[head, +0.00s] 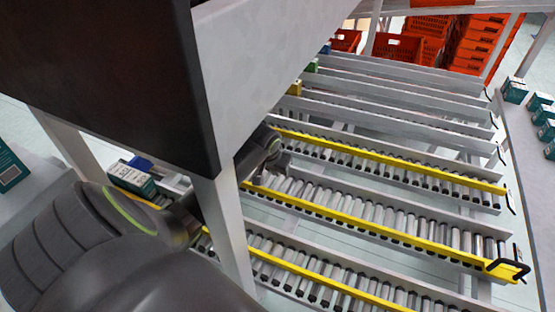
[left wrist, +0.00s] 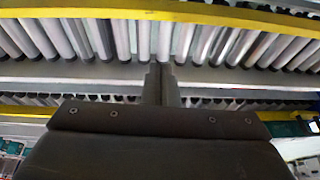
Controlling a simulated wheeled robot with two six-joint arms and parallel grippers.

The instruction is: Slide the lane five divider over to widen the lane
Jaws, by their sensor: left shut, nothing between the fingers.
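Yellow divider rails run along the roller lanes in the head view: an upper one (head: 400,162), a middle one (head: 370,223) and a lower one (head: 318,277). I cannot tell which belongs to lane five. My left gripper (head: 280,162) is beside the left end of the upper rail, partly hidden by a post and a panel. In the left wrist view its fingers (left wrist: 159,83) are shut and empty, overlapping a grey rail (left wrist: 95,72). A yellow rail (left wrist: 165,13) crosses the top of that view, beyond the fingertips. Contact cannot be told. My right gripper is not in view.
A large panel (head: 275,55) and its white post (head: 222,225) stand close to my left arm. Orange totes (head: 400,47) are stacked at the back. Teal-and-white boxes (head: 515,90) line the right side; another box (head: 130,178) sits at the left lane ends.

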